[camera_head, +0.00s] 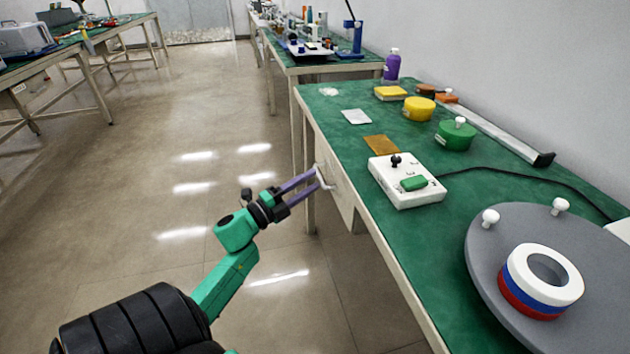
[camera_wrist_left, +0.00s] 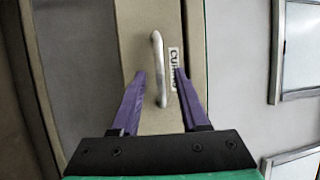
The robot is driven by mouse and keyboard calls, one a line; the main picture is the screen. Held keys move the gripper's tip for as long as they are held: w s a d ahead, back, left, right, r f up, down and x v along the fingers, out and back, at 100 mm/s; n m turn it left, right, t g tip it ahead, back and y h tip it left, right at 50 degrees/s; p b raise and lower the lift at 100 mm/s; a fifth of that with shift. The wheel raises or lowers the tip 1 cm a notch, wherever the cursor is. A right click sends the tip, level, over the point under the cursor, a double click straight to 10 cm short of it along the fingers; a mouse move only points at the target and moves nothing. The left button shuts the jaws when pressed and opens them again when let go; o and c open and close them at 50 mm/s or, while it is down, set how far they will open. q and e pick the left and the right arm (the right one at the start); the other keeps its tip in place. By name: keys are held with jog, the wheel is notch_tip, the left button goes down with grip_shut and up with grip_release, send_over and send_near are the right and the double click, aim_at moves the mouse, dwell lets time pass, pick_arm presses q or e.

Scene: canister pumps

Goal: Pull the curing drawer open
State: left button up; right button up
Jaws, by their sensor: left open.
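The curing drawer (camera_head: 345,200) is a beige front under the green table's left edge, and it looks shut. Its pale bar handle (camera_head: 323,178) sticks out toward my left gripper (camera_head: 312,180). In the left wrist view the drawer front (camera_wrist_left: 150,35) carries a partly hidden label (camera_wrist_left: 173,68) beside the handle (camera_wrist_left: 158,70). My left gripper's purple fingers (camera_wrist_left: 160,92) are open, one on each side of the handle, with gaps visible between handle and fingers. My right gripper is not in view.
The green tabletop (camera_head: 340,130) above the drawer bears a white control box (camera_head: 405,182), a grey disc (camera_head: 490,275) with stacked rings (camera_head: 540,282), and a green canister (camera_head: 456,135). The floor (camera_head: 150,200) left of the table is clear.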

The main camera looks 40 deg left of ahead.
pick_arm(q)
jog(key=shift+x, duration=1.15)
grip_shut()
jog(key=shift+f, duration=0.1)
dwell(0.4)
